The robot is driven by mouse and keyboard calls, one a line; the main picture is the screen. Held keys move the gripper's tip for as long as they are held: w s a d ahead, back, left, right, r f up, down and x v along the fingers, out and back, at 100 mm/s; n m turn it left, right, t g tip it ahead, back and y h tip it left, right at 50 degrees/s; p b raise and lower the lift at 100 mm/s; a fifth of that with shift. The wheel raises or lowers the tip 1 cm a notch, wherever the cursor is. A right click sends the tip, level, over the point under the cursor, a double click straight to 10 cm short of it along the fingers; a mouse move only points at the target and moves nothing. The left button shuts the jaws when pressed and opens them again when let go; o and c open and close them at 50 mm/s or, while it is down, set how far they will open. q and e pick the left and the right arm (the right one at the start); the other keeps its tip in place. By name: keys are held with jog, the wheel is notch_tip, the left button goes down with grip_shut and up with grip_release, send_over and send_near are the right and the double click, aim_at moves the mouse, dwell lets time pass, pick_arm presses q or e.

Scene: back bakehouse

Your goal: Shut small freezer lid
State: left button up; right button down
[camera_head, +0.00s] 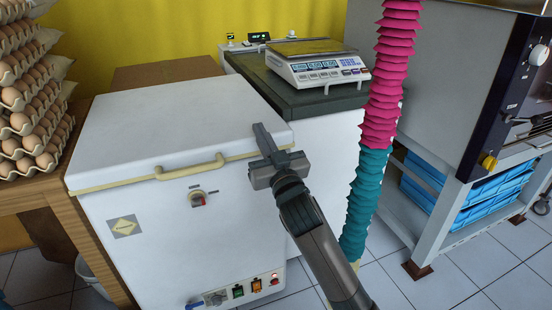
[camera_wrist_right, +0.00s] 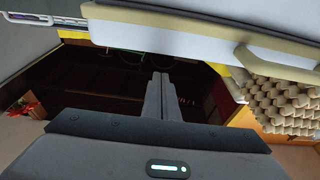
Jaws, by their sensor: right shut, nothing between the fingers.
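The small white freezer (camera_head: 165,240) stands at the left centre. Its white lid (camera_head: 170,118) lies flat or nearly flat over the body, with a cream strip and a cream handle (camera_head: 190,167) along the front. I cannot tell whether a thin gap is left under it. My right gripper (camera_head: 262,135) is shut and empty, its fingertips at the lid's front edge near the right corner; contact is unclear. In the right wrist view the shut fingers (camera_wrist_right: 160,80) point below the cream-edged lid (camera_wrist_right: 215,22), whose handle (camera_wrist_right: 265,62) shows at right. My left gripper is not in view.
Stacked egg trays (camera_head: 30,95) stand on a wooden table (camera_head: 50,205) at left. A digital scale (camera_head: 318,68) sits on a dark-topped unit behind the freezer. A pink and teal ribbed hose (camera_head: 370,170) hangs right of my arm. A grey oven stand with blue crates (camera_head: 470,195) is at right.

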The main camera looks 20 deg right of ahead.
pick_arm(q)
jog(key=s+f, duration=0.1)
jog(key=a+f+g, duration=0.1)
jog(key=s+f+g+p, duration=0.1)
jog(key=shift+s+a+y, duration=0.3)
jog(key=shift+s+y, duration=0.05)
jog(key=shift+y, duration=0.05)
pick_arm(e)
jog(key=v, duration=1)
jog(key=shift+r, duration=0.3)
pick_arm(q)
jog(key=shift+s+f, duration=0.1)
